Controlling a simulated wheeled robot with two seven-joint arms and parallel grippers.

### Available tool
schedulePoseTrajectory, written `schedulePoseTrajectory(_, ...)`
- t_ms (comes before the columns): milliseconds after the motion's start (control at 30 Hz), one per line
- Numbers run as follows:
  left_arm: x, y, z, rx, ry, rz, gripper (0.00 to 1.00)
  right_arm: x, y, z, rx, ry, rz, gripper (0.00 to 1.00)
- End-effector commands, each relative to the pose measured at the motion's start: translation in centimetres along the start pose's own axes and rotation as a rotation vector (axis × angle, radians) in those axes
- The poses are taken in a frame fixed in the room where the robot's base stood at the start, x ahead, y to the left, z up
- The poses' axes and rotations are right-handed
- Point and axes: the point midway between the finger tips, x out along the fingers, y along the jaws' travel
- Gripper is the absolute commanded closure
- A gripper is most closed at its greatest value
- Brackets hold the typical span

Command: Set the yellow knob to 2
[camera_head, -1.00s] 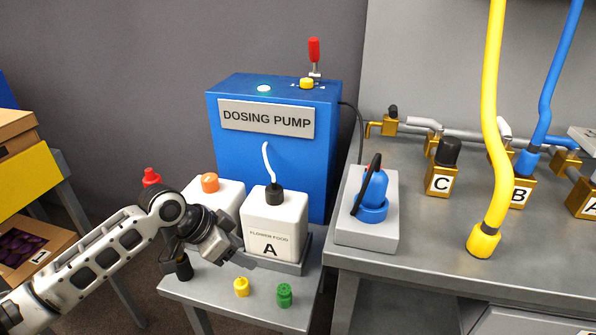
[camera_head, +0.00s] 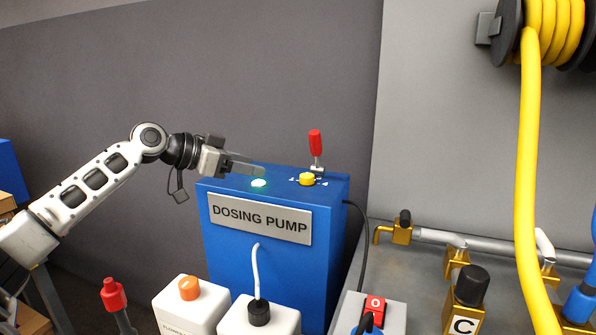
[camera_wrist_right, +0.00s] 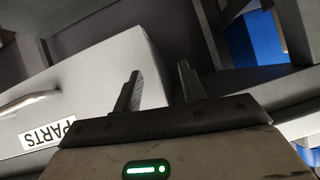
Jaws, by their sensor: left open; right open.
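The yellow knob (camera_head: 307,179) sits on top of the blue dosing pump box (camera_head: 270,256), towards its right side. Small white marks lie beside the knob; I cannot read them. My left gripper (camera_head: 262,168) reaches in from the left at the height of the box top, behind the glowing light (camera_head: 259,183). Its fingers point right towards the knob, apart from it, and it holds nothing. My right gripper (camera_wrist_right: 158,88) shows in the right wrist view, open and empty, before a grey drawer front marked PARTS (camera_wrist_right: 90,85).
A red-handled lever (camera_head: 316,147) stands upright just behind the knob. White bottles with an orange cap (camera_head: 189,288) and a black cap (camera_head: 259,312) stand in front of the pump. A black cable runs down its right side. A yellow hose (camera_head: 527,190) hangs at the right.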

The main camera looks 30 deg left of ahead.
Motion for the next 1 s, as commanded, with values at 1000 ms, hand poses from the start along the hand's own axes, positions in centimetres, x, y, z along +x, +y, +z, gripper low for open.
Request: schedulePoseTrajectory(1000,13.2,0.0,0.1,-0.001,-0.001,0.000,0.46,-0.6,0.5,-0.7,-0.057,-0.045,0.026,0.59)
